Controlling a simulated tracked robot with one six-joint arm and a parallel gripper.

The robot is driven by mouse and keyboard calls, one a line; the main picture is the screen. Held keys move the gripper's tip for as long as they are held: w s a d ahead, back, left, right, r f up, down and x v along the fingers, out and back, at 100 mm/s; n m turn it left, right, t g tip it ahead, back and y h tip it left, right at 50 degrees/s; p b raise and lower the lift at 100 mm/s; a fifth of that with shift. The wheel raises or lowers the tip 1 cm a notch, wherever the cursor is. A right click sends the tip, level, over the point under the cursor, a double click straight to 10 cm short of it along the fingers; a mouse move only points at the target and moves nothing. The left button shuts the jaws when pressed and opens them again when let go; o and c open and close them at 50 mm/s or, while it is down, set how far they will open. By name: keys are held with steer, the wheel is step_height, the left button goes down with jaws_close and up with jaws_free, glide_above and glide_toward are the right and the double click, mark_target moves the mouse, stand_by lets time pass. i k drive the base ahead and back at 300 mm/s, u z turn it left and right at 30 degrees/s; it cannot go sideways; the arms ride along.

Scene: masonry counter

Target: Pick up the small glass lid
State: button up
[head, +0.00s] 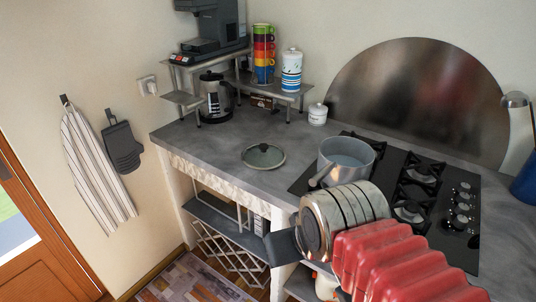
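The small glass lid (257,158) lies flat on the grey counter (205,145), left of the stove. It is round, with a light rim, greenish glass and a dark knob on top. It lies apart from the pot and the kettle, and nothing covers it. My arm, with red ribbed sleeve and silver cylinder, fills the lower right foreground, nearer to the camera than the lid.
A grey pot (346,155) stands on the black gas stove (401,210) right of the lid. A kettle (215,98) and a small white jar (318,114) stand behind. A metal shelf (275,88) holds stacked coloured cups (264,52). The counter around the lid is clear.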

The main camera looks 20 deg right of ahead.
mark_target(259, 156)
steer(key=k, duration=0.65)
steer(key=u, duration=0.3)
steer(key=i, duration=1.35)
steer(key=u, duration=0.35)
